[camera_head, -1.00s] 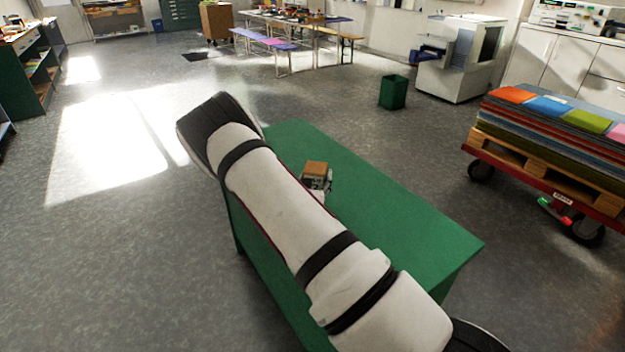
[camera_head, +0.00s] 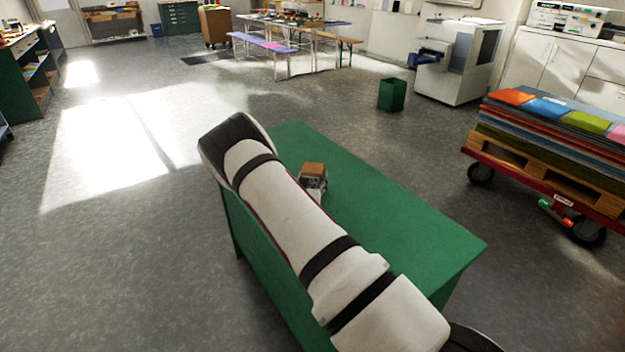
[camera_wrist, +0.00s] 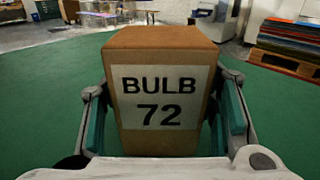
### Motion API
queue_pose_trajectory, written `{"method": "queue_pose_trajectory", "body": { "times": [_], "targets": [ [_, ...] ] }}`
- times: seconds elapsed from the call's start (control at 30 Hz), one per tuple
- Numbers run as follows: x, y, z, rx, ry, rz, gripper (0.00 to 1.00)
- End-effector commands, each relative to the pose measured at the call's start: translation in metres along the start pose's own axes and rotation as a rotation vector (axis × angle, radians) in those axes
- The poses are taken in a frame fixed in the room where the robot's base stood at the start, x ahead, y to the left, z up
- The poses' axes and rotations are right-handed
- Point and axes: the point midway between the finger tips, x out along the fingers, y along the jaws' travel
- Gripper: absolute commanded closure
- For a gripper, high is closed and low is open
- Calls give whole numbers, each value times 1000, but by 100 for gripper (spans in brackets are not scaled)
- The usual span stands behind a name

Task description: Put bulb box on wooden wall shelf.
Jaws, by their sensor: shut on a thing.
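The bulb box (camera_wrist: 160,90) is a brown carton with a white label reading "BULB 72". In the wrist view it stands upright between the two fingers of my gripper (camera_wrist: 162,125), which is shut on its sides. In the head view the box's top (camera_head: 314,169) shows above the green table (camera_head: 400,225), next to my arm, which hides part of the gripper. Whether the box touches the table top I cannot tell. I do not see a wooden wall shelf that I can be sure of.
A cart (camera_head: 540,172) stacked with coloured sheets stands at the right. A green bin (camera_head: 392,95) stands on the floor beyond the table. Benches and tables (camera_head: 285,30) are at the back. The floor at the left is clear.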

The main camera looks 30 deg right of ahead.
Motion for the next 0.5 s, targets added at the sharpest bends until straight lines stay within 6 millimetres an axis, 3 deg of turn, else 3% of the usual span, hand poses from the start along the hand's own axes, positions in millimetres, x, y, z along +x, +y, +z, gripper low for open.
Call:
{"method": "queue_pose_trajectory", "body": {
  "times": [0.13,0.17,0.23,0.5],
  "targets": [
    [0,0,-3,0,0,0,75],
    [0,0,-3,0,0,0,42],
    [0,0,-3,0,0,0,26],
    [0,0,-3,0,0,0,26]
  ]
}}
